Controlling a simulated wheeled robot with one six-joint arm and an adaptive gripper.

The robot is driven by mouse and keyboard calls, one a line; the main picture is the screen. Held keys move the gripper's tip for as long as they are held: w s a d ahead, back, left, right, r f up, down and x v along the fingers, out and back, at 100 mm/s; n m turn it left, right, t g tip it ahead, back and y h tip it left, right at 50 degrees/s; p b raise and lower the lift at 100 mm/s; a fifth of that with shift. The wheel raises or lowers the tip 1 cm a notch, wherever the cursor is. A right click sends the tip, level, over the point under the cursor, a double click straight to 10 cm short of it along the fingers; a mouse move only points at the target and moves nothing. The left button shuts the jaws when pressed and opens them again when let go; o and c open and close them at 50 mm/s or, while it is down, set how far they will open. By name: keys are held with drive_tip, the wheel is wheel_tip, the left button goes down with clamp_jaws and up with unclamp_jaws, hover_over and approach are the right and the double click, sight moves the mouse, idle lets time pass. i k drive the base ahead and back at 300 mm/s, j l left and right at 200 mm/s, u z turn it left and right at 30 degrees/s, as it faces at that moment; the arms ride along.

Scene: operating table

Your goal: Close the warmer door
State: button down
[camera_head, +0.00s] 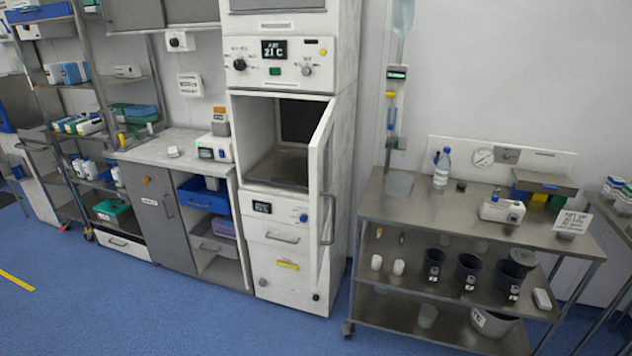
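The warmer (274,209) is a tall white cabinet in the middle of the head view, with a control panel reading 21 C above its chamber. The warmer door (320,185) is hinged on the right side and stands open, swung out toward me. Its edge and a long vertical grey handle (329,219) show. The chamber (277,165) is open to view and looks empty, with a dark back and a grey floor. My gripper is not in view.
A steel cart (445,207) with bottles, boxes and black cups stands just right of the open door. A counter (158,146) and shelves (90,135) stand to the left. The blue floor (190,318) in front is clear.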

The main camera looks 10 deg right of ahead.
sight(332, 186)
drive_tip(key=i+j+u, duration=0.15)
drive_tip(key=i, duration=0.35)
drive_tip(key=i+l+u, duration=0.45)
drive_tip(key=i+l, duration=0.5)
drive_tip(key=l+u, duration=0.15)
drive_tip(key=l, duration=0.45)
drive_tip(key=k+l+u, duration=0.1)
drive_tip(key=l, duration=0.5)
drive_tip(key=k+l+u, duration=0.15)
drive_tip(key=l, duration=0.45)
drive_tip(key=l+u, duration=0.1)
drive_tip(key=u, duration=0.25)
